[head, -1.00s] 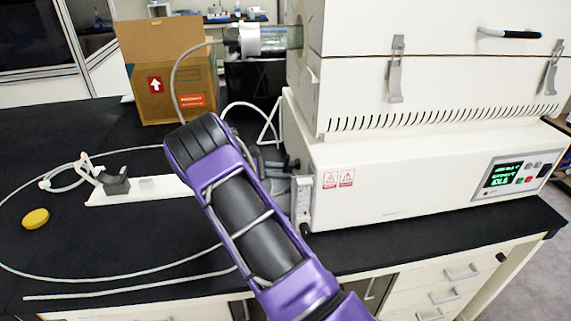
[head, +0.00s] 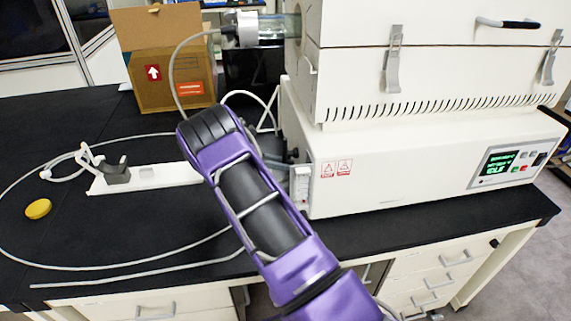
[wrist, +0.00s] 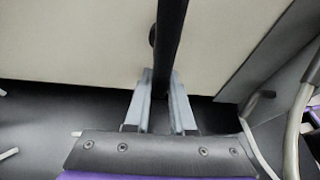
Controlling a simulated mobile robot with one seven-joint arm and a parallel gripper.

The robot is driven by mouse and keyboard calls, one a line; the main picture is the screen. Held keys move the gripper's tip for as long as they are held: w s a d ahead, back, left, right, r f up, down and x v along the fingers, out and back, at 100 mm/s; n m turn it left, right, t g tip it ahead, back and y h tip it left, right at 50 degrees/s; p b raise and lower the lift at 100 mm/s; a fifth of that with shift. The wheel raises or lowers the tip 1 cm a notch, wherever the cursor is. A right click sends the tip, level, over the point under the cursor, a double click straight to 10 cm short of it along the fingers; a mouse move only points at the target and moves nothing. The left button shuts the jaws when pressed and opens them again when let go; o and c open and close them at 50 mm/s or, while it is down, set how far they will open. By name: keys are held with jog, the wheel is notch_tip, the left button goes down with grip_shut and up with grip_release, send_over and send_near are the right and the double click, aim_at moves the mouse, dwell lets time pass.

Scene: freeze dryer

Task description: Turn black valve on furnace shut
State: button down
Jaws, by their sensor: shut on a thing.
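The cream furnace (head: 420,165) stands on the black bench at the right. In the wrist view, its pale wall (wrist: 75,40) fills the upper part. A long black bar (wrist: 171,35), which looks like the black valve's handle, runs down from the top edge to my gripper (wrist: 160,88). The two grey fingers are shut on the bar's lower end, one on each side. A small dark round part (wrist: 152,37) shows just left of the bar. In the head view, my purple and black arm hides the gripper and the valve at the furnace's left end.
A cardboard box (head: 172,78) stands behind my arm. A white stand with a grey clamp (head: 117,174), a yellow disc (head: 38,208) and a looping pale tube (head: 95,268) lie on the bench (head: 70,125) at left. A glass tube (head: 270,27) enters the furnace's upper part.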

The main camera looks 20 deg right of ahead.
jog(key=c, duration=0.8)
grip_release()
jog(key=shift+o, duration=0.2)
jog(key=shift+a, duration=0.1)
jog(key=v, duration=1.7)
jog(key=shift+r+b, duration=0.25)
jog(key=shift+b, duration=0.2)
